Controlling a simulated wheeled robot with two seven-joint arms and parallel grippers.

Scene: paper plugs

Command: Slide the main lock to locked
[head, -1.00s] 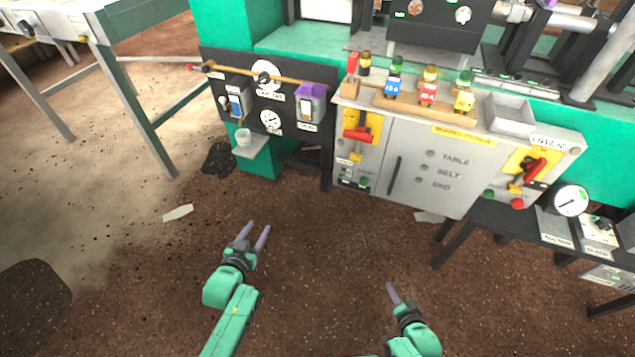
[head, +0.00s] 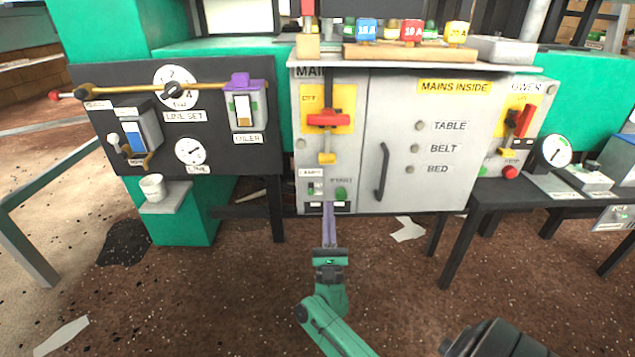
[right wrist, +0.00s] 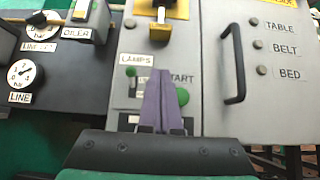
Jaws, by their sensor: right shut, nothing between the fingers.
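The main switch panel has a red handle (head: 328,118) on a yellow plate under the MAIN label, with the handle lying crosswise. Below it is the yellow main lock (head: 327,158), a small slider on the grey cabinet; its lower part also shows in the right wrist view (right wrist: 160,32). My right gripper (head: 329,207) is shut and empty, its purple fingers pointing at the cabinet below the lock. In the right wrist view the fingers (right wrist: 161,72) partly cover the lamps and start controls. My left gripper is not in view.
A black door handle (head: 382,172) stands out right of the lock. The lamps switch (head: 316,187) and green start button (head: 340,194) sit below it. A second red handle (head: 524,120) is at the right. A cup (head: 153,187) stands on a ledge at left.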

